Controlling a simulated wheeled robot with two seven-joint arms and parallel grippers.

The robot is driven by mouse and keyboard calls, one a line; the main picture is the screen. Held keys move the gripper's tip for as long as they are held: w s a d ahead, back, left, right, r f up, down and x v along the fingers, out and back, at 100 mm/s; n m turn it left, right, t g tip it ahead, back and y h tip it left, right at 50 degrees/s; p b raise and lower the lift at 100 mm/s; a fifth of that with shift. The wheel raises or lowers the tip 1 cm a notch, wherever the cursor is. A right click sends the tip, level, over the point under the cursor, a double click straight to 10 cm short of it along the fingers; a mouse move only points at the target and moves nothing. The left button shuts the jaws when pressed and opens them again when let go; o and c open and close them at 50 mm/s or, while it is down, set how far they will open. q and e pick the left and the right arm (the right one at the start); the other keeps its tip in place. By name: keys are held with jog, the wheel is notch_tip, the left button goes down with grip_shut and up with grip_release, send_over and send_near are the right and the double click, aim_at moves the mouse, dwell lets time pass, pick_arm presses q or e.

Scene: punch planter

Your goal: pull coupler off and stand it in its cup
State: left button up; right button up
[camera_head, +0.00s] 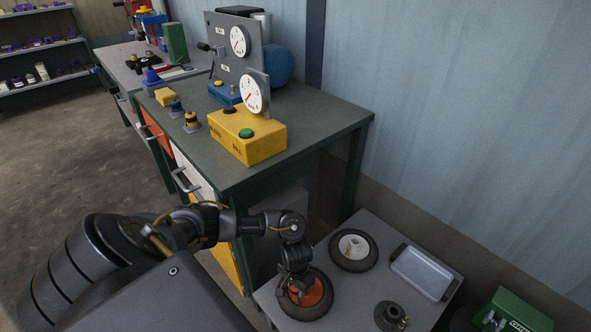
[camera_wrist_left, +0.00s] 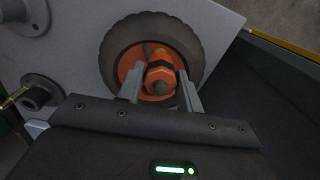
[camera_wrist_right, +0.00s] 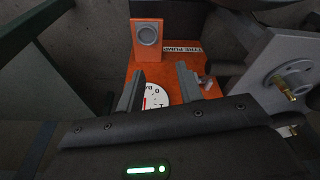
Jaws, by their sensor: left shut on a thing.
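My left gripper (camera_head: 298,288) is over the orange-hubbed wheel (camera_head: 325,303) on the low table. In the left wrist view its fingers (camera_wrist_left: 161,88) are shut on an orange hexagonal piece with a dark band, which looks like the coupler (camera_wrist_left: 160,74). It is in front of the wheel's orange hub (camera_wrist_left: 126,63); I cannot tell whether it is still seated there. A dark flanged round holder, perhaps the cup (camera_head: 389,316), stands at the table's front right. My right gripper (camera_wrist_right: 157,92) shows only in its own wrist view, with fingers apart and nothing seen held.
A white-hubbed wheel (camera_head: 353,251) and a grey tray (camera_head: 422,272) lie on the low table. A green box (camera_head: 512,314) is at the lower right. An orange tyre pump (camera_wrist_right: 178,66) is beyond my right fingers. The bench (camera_head: 310,115) holds a yellow gauge box (camera_head: 247,140).

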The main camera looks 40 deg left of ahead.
pick_arm(q)
jog(key=shift+r, duration=0.15)
pick_arm(e)
jog(key=shift+f, duration=0.1)
pick_arm(q)
jog(key=shift+r+p, duration=0.25)
jog(key=shift+p, duration=0.2)
jog(key=shift+r, duration=0.2)
jog(key=shift+r+p, duration=0.2)
jog(key=shift+p, duration=0.35)
pick_arm(e)
jog(key=shift+s+d+f, duration=0.1)
jog(key=shift+s+f, duration=0.05)
jog(key=shift+f, duration=0.9)
jog(key=shift+s+d+f, duration=0.1)
jog(key=shift+s+f, duration=0.05)
jog(key=shift+f, duration=0.85)
jog(key=shift+f, duration=0.1)
